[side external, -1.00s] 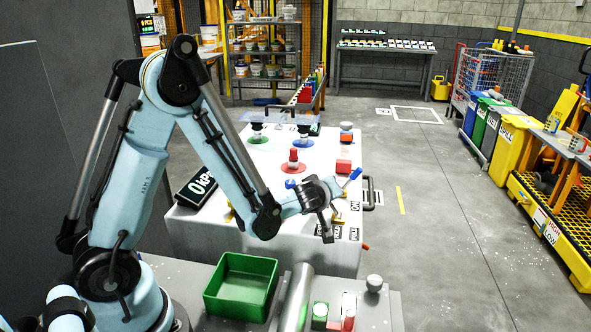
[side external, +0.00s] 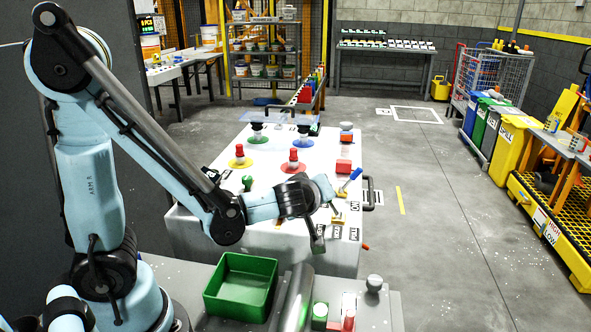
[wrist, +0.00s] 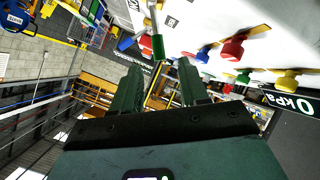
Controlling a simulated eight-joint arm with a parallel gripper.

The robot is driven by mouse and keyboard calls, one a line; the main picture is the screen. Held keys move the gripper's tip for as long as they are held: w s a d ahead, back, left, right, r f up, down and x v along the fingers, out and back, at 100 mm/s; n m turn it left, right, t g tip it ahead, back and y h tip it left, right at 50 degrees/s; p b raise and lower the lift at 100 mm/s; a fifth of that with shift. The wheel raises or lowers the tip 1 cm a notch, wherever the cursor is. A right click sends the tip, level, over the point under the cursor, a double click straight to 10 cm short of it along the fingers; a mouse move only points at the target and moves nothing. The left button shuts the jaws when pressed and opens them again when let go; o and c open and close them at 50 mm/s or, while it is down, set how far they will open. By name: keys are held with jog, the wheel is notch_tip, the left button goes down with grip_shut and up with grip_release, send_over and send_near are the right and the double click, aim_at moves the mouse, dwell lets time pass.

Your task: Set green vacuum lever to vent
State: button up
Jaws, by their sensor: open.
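In the wrist view a green lever handle (wrist: 158,46) on a metal shaft stands just beyond my fingertips, roughly in line with the gap between them. My gripper (wrist: 159,75) is open, with nothing between its fingers. In the side external view my gripper (side external: 319,222) is over the near right part of the white table (side external: 215,222). The green lever is not clearly visible there, and my wrist covers part of that area. I cannot tell which mark the lever points to.
A blue lever (side external: 350,179) is close by; its handle also shows in the wrist view (wrist: 125,43). Red (wrist: 232,48), blue (wrist: 203,55) and yellow (wrist: 286,80) knobs stand on the table. A 0 kPa display (wrist: 290,102) is at one edge. A green bin (side external: 240,285) stands nearer.

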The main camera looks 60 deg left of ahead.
jog(key=shift+v, duration=1.05)
jog(key=s+d+r+m+g+h, duration=0.1)
jog(key=s+d+m+h, duration=0.3)
jog(key=m, duration=1.1)
jog(key=s+g+h, duration=0.1)
jog(key=s+h, duration=0.2)
jog(key=s, duration=0.1)
jog(key=shift+s+r, duration=0.3)
jog(key=shift+r, duration=0.1)
